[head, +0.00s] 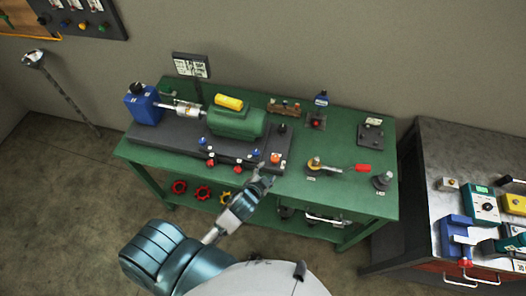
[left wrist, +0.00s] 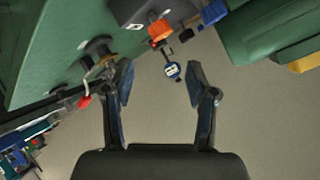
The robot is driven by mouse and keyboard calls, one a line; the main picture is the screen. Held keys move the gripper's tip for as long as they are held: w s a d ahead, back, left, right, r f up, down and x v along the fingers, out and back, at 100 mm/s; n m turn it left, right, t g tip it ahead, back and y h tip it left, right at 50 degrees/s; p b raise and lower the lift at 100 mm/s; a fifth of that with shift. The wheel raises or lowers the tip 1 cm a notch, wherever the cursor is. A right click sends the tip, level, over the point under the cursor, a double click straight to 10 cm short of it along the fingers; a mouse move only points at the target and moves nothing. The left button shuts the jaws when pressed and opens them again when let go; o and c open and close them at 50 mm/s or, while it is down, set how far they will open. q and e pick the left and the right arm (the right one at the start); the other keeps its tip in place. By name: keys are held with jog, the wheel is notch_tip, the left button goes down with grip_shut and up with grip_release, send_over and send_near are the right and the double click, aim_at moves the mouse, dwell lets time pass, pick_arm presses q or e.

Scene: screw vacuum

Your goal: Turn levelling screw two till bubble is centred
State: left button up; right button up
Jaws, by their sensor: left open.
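A green motor (head: 236,122) and a blue unit (head: 143,105) stand on a dark grey base (head: 165,139) on the green bench. Small red knobs (head: 211,169) and an orange knob (head: 275,158) sit along the base's front edge; I cannot tell which is levelling screw two. No bubble is readable. My left gripper (head: 264,181) is at the bench's front edge, just below the orange knob in the picture. My right gripper is out of view.
Right of the base lie a brass-coloured fitting (head: 314,163) and a red-handled tool (head: 360,168). Red and yellow handwheels (head: 203,193) are on the lower shelf. A grey cabinet (head: 430,165) with instruments stands at right.

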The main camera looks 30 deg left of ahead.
pick_arm(q)
jog(key=w+d+r+m+t+h, duration=0.4)
jog(key=w+d+r+m, duration=0.15)
jog(key=r, duration=0.45)
jog(key=w+d+r+m+t+h, duration=0.45)
jog(key=r+m, duration=0.25)
jog(key=r, duration=0.2)
jog(key=s+d+r+m+g+h, duration=0.3)
jog(key=d+r+m+g+h, duration=0.4)
jog(key=m+h, duration=0.7)
jog(key=m+g+y, duration=1.3)
jog(key=m+y, duration=0.8)
jog(key=y, duration=0.1)
send_over(255, 151)
notch_tip(255, 151, down, 12)
notch_tip(255, 151, down, 15)
jog(key=shift+d+f+p, duration=0.15)
jog(key=shift+f+p, duration=0.05)
jog(key=shift+p, duration=0.95)
jog(key=shift+f, duration=0.6)
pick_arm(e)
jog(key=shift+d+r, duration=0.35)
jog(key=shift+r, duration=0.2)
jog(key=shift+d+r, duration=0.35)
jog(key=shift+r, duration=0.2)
